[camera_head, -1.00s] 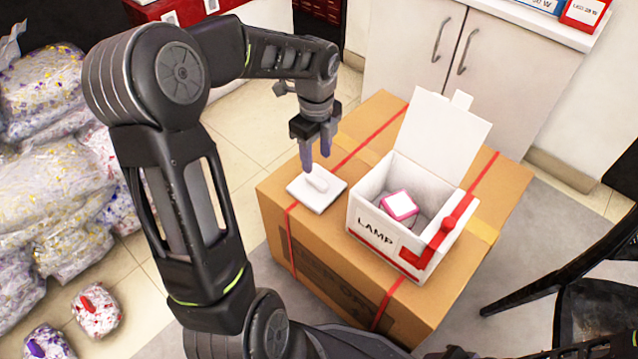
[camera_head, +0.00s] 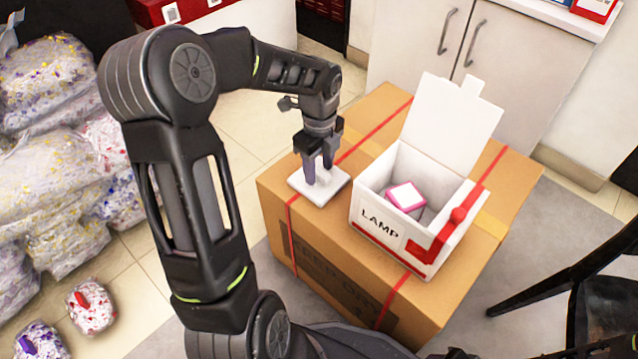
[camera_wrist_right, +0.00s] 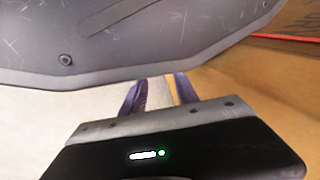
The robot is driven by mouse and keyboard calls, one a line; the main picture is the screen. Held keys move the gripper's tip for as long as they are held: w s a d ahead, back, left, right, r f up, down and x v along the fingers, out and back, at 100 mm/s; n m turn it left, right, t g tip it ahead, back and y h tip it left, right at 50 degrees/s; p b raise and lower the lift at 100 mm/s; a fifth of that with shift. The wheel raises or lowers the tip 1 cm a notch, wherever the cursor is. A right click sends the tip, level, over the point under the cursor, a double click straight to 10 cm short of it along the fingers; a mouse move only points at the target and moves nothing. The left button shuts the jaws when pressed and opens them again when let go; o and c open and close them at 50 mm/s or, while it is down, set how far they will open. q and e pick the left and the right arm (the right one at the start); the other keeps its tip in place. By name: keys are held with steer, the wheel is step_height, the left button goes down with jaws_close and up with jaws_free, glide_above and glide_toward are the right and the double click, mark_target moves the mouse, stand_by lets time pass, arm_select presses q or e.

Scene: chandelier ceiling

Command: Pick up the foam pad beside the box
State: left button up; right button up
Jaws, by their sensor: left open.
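The white foam pad (camera_head: 320,197) lies flat on the cardboard carton, left of the white LAMP box (camera_head: 383,231). A rounded white grip rises from its middle. In the head view my left gripper (camera_head: 318,181) points down over the pad, its open fingers low around the grip; contact is too small to tell. The LAMP box has its lid up and holds a pink-and-white item (camera_head: 406,196). In the right wrist view my right gripper (camera_wrist_right: 160,86) shows two purple fingers apart, with nothing clearly held between them.
The cardboard carton (camera_head: 300,250) with red straps carries the pad and box. Clear bags (camera_head: 50,180) of colored scraps are piled at left. A white cabinet (camera_head: 500,70) stands behind. A black chair (camera_head: 600,290) is at right. A grey surface fills the upper right wrist view.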

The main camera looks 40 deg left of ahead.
arm_select(q)
steer(key=shift+f, duration=0.15)
steer(key=shift+c, duration=0.2)
stand_by(0.3)
jaws_close()
stand_by(0.5)
